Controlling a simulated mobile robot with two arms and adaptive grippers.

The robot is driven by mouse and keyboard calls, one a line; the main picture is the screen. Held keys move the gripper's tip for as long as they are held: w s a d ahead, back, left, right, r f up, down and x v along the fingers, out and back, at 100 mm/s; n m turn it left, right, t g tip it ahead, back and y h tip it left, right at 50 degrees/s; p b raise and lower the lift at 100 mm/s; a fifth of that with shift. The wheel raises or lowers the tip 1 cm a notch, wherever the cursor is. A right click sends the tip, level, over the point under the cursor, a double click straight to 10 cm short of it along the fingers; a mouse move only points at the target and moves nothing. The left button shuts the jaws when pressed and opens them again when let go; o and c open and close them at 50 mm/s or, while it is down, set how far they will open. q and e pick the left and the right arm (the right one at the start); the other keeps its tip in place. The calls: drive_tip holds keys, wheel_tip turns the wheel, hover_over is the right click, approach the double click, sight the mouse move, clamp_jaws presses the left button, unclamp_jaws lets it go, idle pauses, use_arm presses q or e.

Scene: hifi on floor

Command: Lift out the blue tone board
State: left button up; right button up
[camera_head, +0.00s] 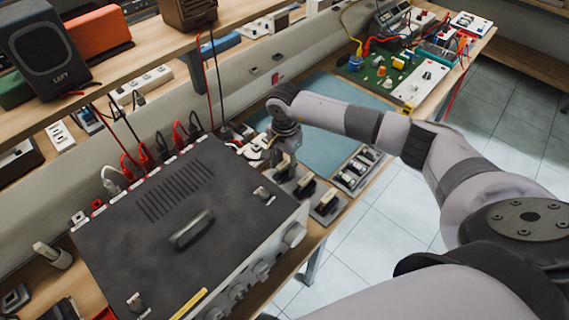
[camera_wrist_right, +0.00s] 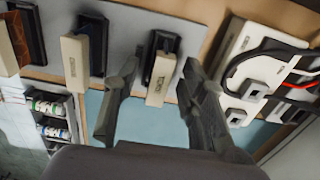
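My right gripper (camera_head: 278,160) is at the right rear corner of the dark hi-fi unit (camera_head: 150,235), beside a row of upright dark boards with cream tabs. In the right wrist view its two fingers (camera_wrist_right: 160,82) are spread apart. The cream tab of one board (camera_wrist_right: 160,75) shows between the fingertips; I cannot tell if they touch it. Another board (camera_wrist_right: 75,60) stands to its left. My left gripper is not in view.
A tray of small parts (camera_head: 361,168) lies to the right of the boards. White blocks with black and red cables (camera_wrist_right: 250,80) stand close to the right finger. A blue mat (camera_head: 340,105) lies behind. A shelf with a speaker (camera_head: 45,50) overhangs at left.

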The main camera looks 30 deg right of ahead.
drive_tip(key=shift+f, duration=0.6)
drive_tip(key=shift+c, duration=0.5)
clamp_jaws()
